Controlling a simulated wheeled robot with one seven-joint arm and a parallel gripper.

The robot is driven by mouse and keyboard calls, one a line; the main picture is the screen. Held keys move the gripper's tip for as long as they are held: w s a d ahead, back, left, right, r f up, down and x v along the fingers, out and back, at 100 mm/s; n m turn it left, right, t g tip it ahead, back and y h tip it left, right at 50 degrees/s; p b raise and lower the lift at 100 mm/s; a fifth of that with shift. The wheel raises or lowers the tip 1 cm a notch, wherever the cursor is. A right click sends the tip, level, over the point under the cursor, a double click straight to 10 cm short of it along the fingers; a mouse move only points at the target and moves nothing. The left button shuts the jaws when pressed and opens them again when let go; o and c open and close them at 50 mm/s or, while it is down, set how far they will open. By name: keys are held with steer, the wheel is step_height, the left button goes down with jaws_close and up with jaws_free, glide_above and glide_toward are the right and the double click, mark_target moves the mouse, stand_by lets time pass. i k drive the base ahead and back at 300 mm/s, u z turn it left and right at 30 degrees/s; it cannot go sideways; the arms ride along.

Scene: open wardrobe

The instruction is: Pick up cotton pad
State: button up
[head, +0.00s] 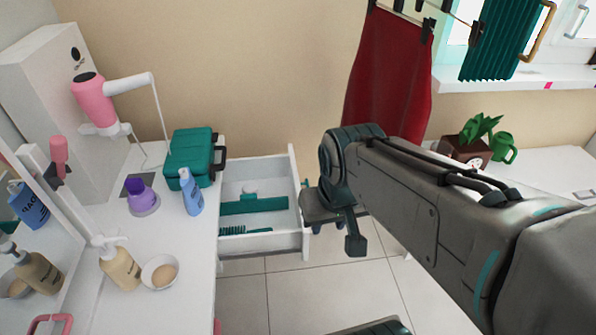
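A pale beige round piece (164,275), which may be the cotton pad, lies in a small white bowl (147,262) on the white counter at the lower left. A small white item (250,189) also lies in the open drawer; I cannot make out what it is. My arm reaches in from the right, and my gripper (333,232) hangs just right of the drawer, apart from the bowl. Its fingers are seen edge-on and partly hidden, so their opening is unclear. I see nothing held in it.
The white drawer (292,190) stands open with a green divider and a green comb. A mirror is at left.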

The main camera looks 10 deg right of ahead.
mark_target(251, 187)
steer(key=z, duration=1.65)
steer(key=i, duration=1.1)
steer(key=u, duration=2.4)
steer(key=k, duration=0.65)
steer(key=u, duration=0.3)
steer(key=i, duration=1.05)
steer(key=z, duration=0.05)
